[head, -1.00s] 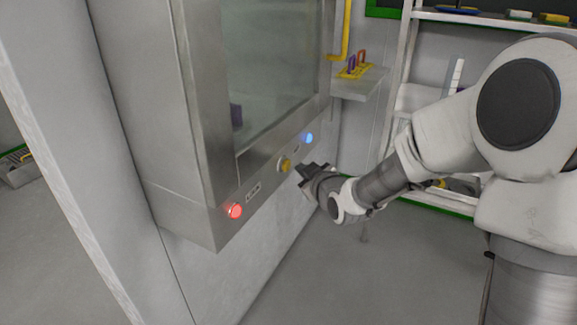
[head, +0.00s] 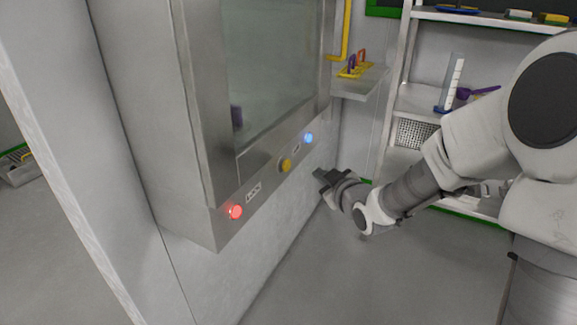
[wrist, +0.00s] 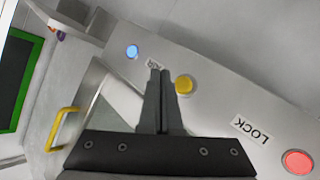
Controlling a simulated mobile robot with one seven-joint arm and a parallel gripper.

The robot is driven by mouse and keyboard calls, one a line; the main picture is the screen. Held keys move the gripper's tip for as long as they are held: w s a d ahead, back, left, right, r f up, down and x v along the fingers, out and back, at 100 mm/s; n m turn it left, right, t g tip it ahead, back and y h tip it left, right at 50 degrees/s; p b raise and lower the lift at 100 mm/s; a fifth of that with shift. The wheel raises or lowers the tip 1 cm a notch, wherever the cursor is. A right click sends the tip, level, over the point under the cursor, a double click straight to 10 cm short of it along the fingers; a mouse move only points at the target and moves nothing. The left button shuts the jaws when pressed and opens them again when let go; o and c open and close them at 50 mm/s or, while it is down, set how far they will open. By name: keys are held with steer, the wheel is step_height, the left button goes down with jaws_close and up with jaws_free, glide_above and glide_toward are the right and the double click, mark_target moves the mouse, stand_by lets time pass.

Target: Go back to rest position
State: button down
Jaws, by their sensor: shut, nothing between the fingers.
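My gripper (head: 322,181) is at the end of my arm, right of the cabinet's button panel and a little below the blue button. In the wrist view its two dark fingers (wrist: 156,100) are together with nothing between them. The panel carries a red lit button (head: 235,212), a yellow button (head: 286,165) and a blue lit button (head: 308,138). In the wrist view the yellow button (wrist: 184,85) shows just right of the fingertips. The blue button (wrist: 132,51) is at upper left and the red one (wrist: 298,162) at lower right. The gripper appears apart from the panel.
The steel cabinet (head: 150,130) with a glass window (head: 270,60) fills the left. A small wall shelf (head: 360,85) holds a yellow rack. A shelving unit (head: 405,100) with several items stands behind my arm. The grey floor (head: 370,285) below the arm is clear.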

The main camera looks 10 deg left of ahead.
steer(key=s+d+r+m+g+h, duration=0.2)
steer(key=s+d+r+m+h, duration=0.1)
steer(key=s+d, duration=0.3)
steer(key=s+d+r+m+g+h, duration=0.1)
steer(key=s+d+r+m+h, duration=0.25)
steer(key=s+d, duration=0.3)
steer(key=s+d+r+m+g+p, duration=0.1)
steer(key=s+m+g, duration=0.1)
steer(key=s, duration=0.8)
steer(key=s+d+r+m+g, duration=0.1)
steer(key=s+d+m+g, duration=0.1)
steer(key=s, duration=0.8)
step_height(320, 180, up, 24)
steer(key=p, duration=2.4)
steer(key=shift+w+a, duration=0.25)
steer(key=shift+w, duration=0.1)
steer(key=shift+f, duration=0.1)
